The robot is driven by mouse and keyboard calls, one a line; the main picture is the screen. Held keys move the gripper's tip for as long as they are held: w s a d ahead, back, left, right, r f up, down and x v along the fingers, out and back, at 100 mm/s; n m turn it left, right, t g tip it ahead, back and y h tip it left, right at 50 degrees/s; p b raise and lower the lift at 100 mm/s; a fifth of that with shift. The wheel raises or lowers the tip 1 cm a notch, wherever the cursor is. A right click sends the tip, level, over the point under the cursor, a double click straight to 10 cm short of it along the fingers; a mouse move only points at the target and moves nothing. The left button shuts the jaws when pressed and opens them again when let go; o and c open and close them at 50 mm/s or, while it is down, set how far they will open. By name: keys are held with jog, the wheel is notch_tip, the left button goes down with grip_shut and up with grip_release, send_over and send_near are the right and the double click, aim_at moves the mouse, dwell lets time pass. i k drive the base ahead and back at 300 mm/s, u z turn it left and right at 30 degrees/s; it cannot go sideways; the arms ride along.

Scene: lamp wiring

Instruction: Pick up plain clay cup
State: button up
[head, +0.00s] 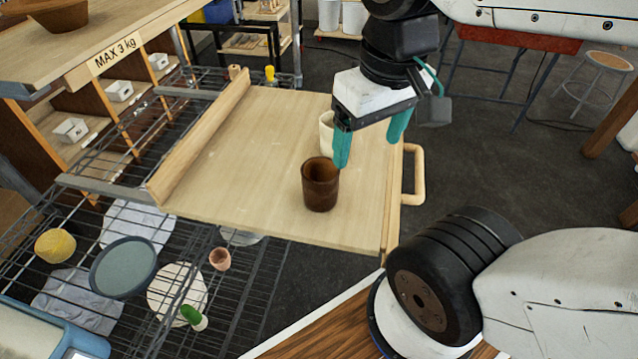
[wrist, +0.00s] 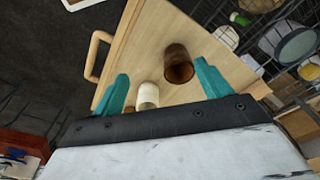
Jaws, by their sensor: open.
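A brown cup (head: 320,185) stands upright on the pull-out wooden board (head: 240,150), near its front edge. A cream cup (head: 326,131) stands behind it, partly hidden by my gripper (head: 370,138). My gripper is open and empty, its teal fingers pointing down above the board's right side. In the wrist view, the brown cup (wrist: 178,65) and cream cup (wrist: 148,95) show between the fingers (wrist: 161,76). A small brown thing (wrist: 129,109) shows beside the left finger, mostly hidden. I cannot tell which of these is the plain clay cup.
The board has a raised rail (head: 200,135) on its left and a handle (head: 414,175) on its right. A wire rack (head: 100,185) below holds plates, a small pinkish cup (head: 220,259) and a yellow bowl (head: 55,245). A shelf marked MAX 3 kg (head: 116,54) stands upper left.

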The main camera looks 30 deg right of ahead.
aim_at(320, 177)
jog(key=k, duration=0.2)
jog(key=u, duration=1.3)
jog(key=k, duration=0.65)
jog(key=z, duration=2.05)
